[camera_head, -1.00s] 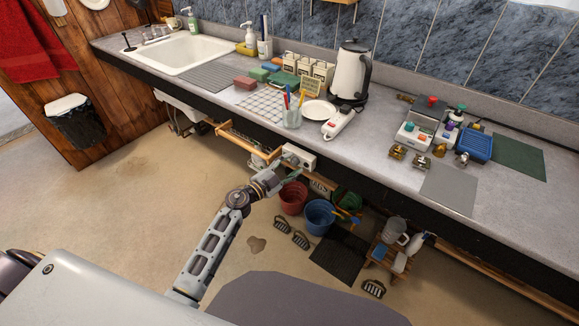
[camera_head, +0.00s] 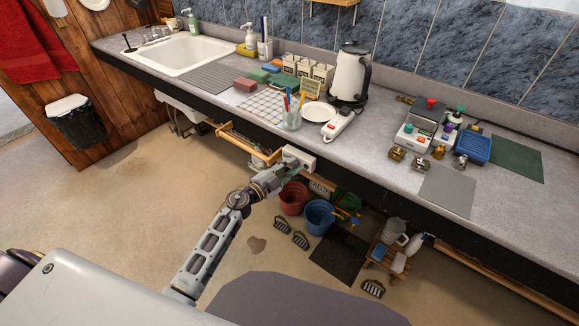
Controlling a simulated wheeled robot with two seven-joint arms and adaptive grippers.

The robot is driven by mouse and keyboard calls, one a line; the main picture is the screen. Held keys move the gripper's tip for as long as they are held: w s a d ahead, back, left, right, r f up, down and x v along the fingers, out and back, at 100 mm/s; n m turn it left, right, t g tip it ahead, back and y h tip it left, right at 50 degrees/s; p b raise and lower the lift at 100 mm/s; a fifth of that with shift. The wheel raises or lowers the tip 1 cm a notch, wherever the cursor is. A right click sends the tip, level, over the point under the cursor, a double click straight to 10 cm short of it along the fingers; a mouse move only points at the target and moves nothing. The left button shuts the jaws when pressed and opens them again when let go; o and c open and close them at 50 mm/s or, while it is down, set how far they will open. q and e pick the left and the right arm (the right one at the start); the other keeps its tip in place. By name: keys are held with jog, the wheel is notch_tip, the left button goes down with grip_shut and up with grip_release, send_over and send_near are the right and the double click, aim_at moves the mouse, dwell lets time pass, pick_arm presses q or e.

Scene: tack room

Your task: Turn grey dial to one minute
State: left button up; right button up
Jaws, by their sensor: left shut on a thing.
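A small white timer box (camera_head: 301,156) is fixed under the front edge of the counter, at the middle of the view. My left gripper (camera_head: 288,168) reaches up to the front of this box from the lower left and is shut at its face. The grey dial is hidden behind the fingers or too small to make out, so its setting cannot be read. My right gripper is not in view.
A wooden rail (camera_head: 247,145) runs under the counter just left of the box. A red bucket (camera_head: 293,198) and a blue bucket (camera_head: 319,216) stand on the floor below. A white kettle (camera_head: 349,75) stands on the counter above. Open floor lies to the left.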

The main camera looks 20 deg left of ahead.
pick_arm(q)
jog(key=m+p, duration=0.2)
jog(key=m, duration=0.1)
jog(key=shift+r, duration=0.1)
jog(key=m+p, duration=0.1)
jog(key=m, duration=0.1)
jog(key=shift+m, duration=0.3)
jog(key=m+y+p, duration=0.1)
jog(key=m, duration=0.1)
jog(key=shift+s+d+m+g, duration=0.1)
jog(key=shift+m+g, duration=0.2)
jog(key=shift+m, duration=0.5)
jog(key=shift+m+p, duration=0.35)
jog(key=shift+m, duration=0.05)
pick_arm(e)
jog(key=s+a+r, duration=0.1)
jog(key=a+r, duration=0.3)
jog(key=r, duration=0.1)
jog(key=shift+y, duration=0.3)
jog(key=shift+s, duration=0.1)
